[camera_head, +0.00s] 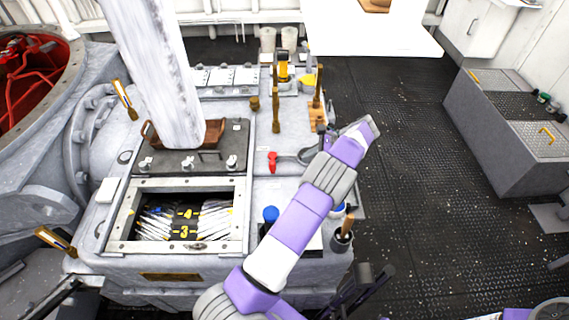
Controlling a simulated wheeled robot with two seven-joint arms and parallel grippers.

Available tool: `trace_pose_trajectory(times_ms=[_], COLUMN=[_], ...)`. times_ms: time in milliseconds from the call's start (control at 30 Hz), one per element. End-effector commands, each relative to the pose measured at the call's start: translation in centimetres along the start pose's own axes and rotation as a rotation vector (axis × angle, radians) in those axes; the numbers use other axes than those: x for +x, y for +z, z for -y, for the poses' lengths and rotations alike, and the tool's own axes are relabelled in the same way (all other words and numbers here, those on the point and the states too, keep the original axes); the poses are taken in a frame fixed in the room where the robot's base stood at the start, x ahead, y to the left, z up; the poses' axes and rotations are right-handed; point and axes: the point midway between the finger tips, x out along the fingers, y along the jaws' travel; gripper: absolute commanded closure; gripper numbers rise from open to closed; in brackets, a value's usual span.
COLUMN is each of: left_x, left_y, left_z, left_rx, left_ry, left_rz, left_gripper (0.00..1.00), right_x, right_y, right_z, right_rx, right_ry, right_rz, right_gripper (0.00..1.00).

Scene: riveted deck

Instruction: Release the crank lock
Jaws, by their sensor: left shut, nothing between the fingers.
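My left gripper (322,130) is small and dark, at the far end of that arm, just up and right of the lever. It looks shut and empty, and I cannot tell whether it touches the lever.
An open hatch (178,248) with a metal frame is at the front left of the machine top. A thick pale column (160,70) rises behind it. Upright brass-coloured rods (276,105) stand behind the lever. Dark deck (410,160) to the right is clear up to a grey bench (492,150).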

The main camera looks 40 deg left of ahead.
Motion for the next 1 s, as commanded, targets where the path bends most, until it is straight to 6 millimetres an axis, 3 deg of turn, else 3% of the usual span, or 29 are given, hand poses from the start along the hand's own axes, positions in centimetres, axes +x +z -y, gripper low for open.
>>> trace_pose_trajectory(times_ms=[200, 400, 633, 1000], left_x=[5.1, 7.8, 8.9, 8.9], left_y=[-0.1, 1.4, 2.6, 2.7], left_z=[-0.1, 0.0, 0.0, 0.0], left_rx=[-0.001, -0.002, -0.002, 0.000], left_ry=[0.004, 0.001, 0.000, -0.001], left_rz=[0.002, 0.000, 0.000, 0.000], left_gripper=[1.00, 1.00, 1.00, 1.00], right_x=[1.6, 2.5, 2.9, 2.8], right_y=[-0.1, -0.1, -0.1, -0.1], right_z=[-0.6, -0.9, -1.1, -1.1], right_rx=[0.000, 0.000, 0.000, 0.000], right_ry=[0.000, 0.000, 0.000, 0.000], right_rz=[0.000, 0.000, 0.000, 0.000], right_gripper=[0.57, 0.57, 0.57, 0.57])
